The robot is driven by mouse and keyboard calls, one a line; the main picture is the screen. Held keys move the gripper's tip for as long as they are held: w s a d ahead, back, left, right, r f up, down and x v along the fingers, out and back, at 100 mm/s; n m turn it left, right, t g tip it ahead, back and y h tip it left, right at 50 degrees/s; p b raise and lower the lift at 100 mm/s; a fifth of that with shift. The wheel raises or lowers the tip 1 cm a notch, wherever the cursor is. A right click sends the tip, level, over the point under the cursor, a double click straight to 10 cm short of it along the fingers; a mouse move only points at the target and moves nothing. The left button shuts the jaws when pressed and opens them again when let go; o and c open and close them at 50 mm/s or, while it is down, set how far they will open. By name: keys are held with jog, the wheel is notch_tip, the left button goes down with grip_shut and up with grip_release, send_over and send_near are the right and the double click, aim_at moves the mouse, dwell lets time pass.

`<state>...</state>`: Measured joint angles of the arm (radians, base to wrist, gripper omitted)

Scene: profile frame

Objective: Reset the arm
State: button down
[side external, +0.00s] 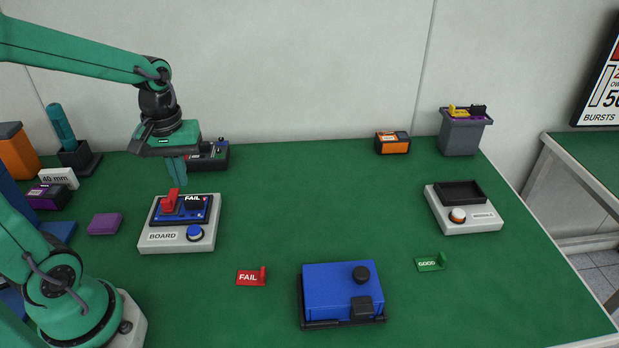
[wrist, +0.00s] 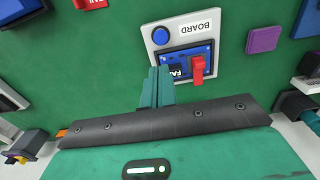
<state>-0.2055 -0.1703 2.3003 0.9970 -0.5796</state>
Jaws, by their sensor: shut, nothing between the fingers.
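My gripper (side external: 177,180) hangs pointing down with its two green fingers together and nothing between them. In the side view its tips are just behind the red upright flag on the BOARD station (side external: 178,244). In the wrist view the closed fingers (wrist: 157,72) end beside the station's blue circuit board (wrist: 185,62). The red flag (side external: 170,200) stands on that blue board, near a FAIL label, and shows to the right of the fingers in the wrist view (wrist: 197,70). I cannot tell how high the tips are, but no contact shows.
A loose red FAIL tag (side external: 250,277), a blue box (side external: 338,288) and a green GOOD tag (side external: 430,262) lie in front. A grey tray station (side external: 480,224) stands right; a purple block (side external: 105,223) lies left. A dark device (side external: 208,155) sits behind my gripper. The mat's centre is clear.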

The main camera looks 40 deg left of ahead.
jog(key=shift+d+r, duration=0.1)
jog(key=s+d+r+m+t, duration=0.4)
jog(key=r+m, duration=0.3)
jog(key=m, duration=0.2)
jog(key=shift+s+d+r+t, duration=0.2)
jog(key=shift+s+d+t, duration=0.2)
jog(key=shift+d+t, duration=0.35)
